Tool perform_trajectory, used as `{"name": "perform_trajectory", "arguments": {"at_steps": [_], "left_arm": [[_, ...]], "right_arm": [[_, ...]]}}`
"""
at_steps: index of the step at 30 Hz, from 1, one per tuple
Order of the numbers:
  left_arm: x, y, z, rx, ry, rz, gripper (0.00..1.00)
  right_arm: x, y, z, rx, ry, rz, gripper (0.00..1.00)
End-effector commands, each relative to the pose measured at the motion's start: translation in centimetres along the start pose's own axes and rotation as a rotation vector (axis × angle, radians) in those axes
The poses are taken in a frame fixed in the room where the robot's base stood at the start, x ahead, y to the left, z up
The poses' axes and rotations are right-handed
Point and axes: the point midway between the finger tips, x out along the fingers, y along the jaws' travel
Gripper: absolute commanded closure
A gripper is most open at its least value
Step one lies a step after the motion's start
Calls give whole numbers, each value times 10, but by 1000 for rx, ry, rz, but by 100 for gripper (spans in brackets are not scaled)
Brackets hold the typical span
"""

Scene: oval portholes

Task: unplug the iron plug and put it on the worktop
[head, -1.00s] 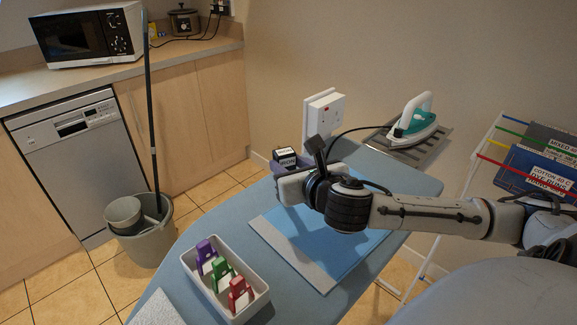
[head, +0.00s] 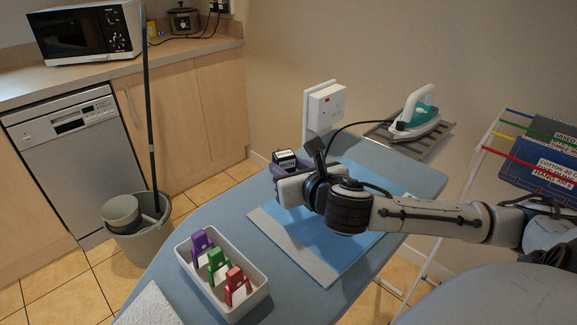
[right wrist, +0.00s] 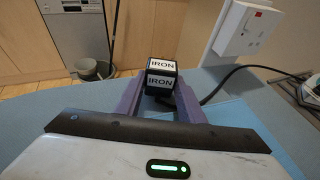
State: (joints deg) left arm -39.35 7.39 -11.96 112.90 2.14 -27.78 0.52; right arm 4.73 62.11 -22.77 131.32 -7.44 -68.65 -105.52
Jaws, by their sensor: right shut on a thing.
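The iron plug (head: 286,159) is a black block with white labels reading IRON. My right gripper (head: 279,170) is shut on it, over the blue ironing board. In the right wrist view the plug (right wrist: 161,79) sits between the purple fingers (right wrist: 160,92), its labels facing the camera, and the black cord runs off to the right. The plug is apart from the white wall socket (head: 326,105), which also shows in the right wrist view (right wrist: 243,32). The blue ironing board (head: 213,213) is the surface below. My left gripper is out of view.
The teal and white iron (head: 415,116) stands on a grey rack (head: 432,137) at the board's far right end. A white tray (head: 263,294) of coloured clips is near. A blue folded cloth (head: 335,255) lies under my right arm. A bucket (head: 141,236) stands on the floor.

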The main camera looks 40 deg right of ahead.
Motion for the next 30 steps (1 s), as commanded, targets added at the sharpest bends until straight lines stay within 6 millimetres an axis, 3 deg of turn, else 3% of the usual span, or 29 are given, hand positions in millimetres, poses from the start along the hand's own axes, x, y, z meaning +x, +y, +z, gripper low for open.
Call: {"name": "perform_trajectory", "arguments": {"at_steps": [7,8,11,23,30], "left_arm": [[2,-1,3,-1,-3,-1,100],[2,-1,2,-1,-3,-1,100],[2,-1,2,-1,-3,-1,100],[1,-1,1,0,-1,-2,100],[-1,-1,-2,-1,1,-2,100]], "right_arm": [[2,0,-5,0,0,1,92],[2,0,-4,0,0,1,60],[2,0,-4,0,0,1,43],[-5,0,-5,-2,1,0,43],[-51,0,-5,-5,2,3,43]]}}
